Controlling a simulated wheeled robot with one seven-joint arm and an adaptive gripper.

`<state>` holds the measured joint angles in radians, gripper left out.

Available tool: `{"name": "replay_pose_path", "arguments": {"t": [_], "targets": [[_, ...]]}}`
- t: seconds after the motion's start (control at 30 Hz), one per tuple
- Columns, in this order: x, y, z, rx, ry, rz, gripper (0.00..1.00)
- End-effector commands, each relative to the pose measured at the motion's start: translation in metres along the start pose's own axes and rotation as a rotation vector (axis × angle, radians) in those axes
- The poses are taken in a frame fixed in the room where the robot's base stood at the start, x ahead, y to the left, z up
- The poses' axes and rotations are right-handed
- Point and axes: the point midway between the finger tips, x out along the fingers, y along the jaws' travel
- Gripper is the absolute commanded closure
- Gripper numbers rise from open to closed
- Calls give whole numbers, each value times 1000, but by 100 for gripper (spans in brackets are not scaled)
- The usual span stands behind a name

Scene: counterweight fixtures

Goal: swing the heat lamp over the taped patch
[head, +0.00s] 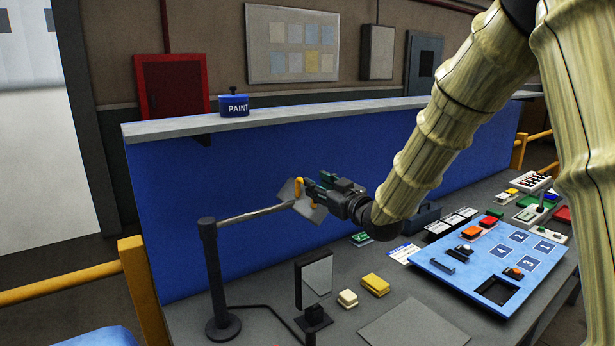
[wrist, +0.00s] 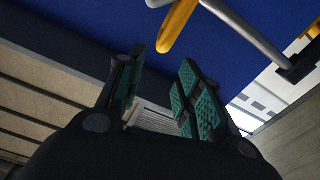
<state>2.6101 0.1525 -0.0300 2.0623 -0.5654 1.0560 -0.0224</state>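The heat lamp stands at the left end of the bench in the head view: a dark post (head: 213,275), a grey arm (head: 255,214) reaching right, and a pale grey shade (head: 316,212) with a yellow-orange handle (head: 299,189). My gripper (head: 315,189) is at the shade, partly covering it. In the wrist view its green-padded fingers (wrist: 162,60) are apart. The handle (wrist: 178,22) hangs just beyond and between the fingertips, and I see no grip on it. A plain grey square (head: 415,323) lies on the bench front; I cannot tell whether it is the taped patch.
A small mirror-like panel (head: 316,281), a cream block (head: 347,299) and a yellow block (head: 375,285) stand below the lamp. A blue numbered board (head: 455,262) lies right. A blue partition (head: 185,240) rises behind, with a paint tin (head: 234,105) on its ledge.

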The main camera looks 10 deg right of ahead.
Motion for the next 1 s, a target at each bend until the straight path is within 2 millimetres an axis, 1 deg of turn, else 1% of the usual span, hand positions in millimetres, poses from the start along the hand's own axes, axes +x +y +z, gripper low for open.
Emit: {"name": "replay_pose_path", "arguments": {"t": [0.03,0.1,0.23,0.33,0.53,0.8,0.87,1.0], "targets": [[14,1,4,1,-7,-3,65],[28,1,7,2,-11,-4,65],[44,0,8,3,-12,-5,65],[50,0,7,2,-10,-4,65],[61,0,10,3,-11,-5,65],[62,0,10,3,-9,-3,65],[62,1,9,3,-9,-3,74],[62,0,9,3,-9,-4,99]]}}
